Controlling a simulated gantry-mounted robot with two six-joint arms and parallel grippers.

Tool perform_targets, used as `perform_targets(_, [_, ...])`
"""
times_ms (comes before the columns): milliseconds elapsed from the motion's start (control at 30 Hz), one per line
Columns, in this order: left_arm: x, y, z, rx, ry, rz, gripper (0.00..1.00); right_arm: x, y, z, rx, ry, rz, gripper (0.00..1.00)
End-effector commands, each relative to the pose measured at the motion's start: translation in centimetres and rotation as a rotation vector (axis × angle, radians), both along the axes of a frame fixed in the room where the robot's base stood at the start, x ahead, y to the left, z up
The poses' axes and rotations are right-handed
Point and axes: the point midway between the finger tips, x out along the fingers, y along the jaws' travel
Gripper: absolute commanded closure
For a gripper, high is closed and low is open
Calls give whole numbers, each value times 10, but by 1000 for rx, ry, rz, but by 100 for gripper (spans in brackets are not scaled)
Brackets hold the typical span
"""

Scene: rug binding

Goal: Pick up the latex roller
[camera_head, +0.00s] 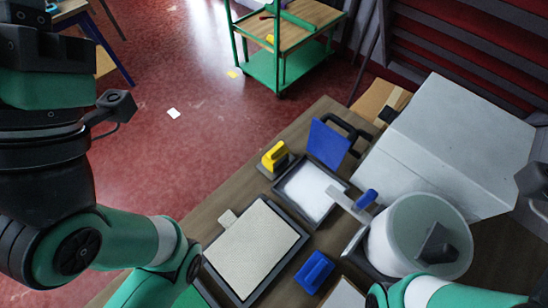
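I cannot tell for certain which object is the latex roller. A tool with a blue handle (367,198) and a flat grey part (346,205) rests across the right edge of a dark-rimmed tray (283,190) with white contents. A yellow-handled tool (275,156) with a dark base stands behind the tray's left corner. A blue block-like tool (314,271) lies near the front. My green left arm fills the left side, and part of my green right arm shows at the bottom right. Neither gripper's fingertips can be seen.
A beige rug piece (251,252) lies on a dark board on the wooden table (212,208). A white bucket (384,246) and a large grey box (447,145) crowd the right. A blue panel (328,142) stands at the back. A green cart (278,69) is beyond.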

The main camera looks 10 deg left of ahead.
Motion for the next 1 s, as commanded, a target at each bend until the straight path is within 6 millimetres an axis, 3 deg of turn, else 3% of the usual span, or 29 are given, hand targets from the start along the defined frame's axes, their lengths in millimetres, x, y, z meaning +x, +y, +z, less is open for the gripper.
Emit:
perform_targets(467, [0, 0, 0, 0, 0, 0, 100, 0, 0, 0, 0, 0, 0, 50])
perform_targets(933, [0, 0, 0, 0, 0, 0, 19, 0, 0, 0, 0, 0, 0, 50])
perform_targets(1000, [0, 0, 0, 0, 0, 0, 15, 0, 0, 0, 0, 0, 0, 50])
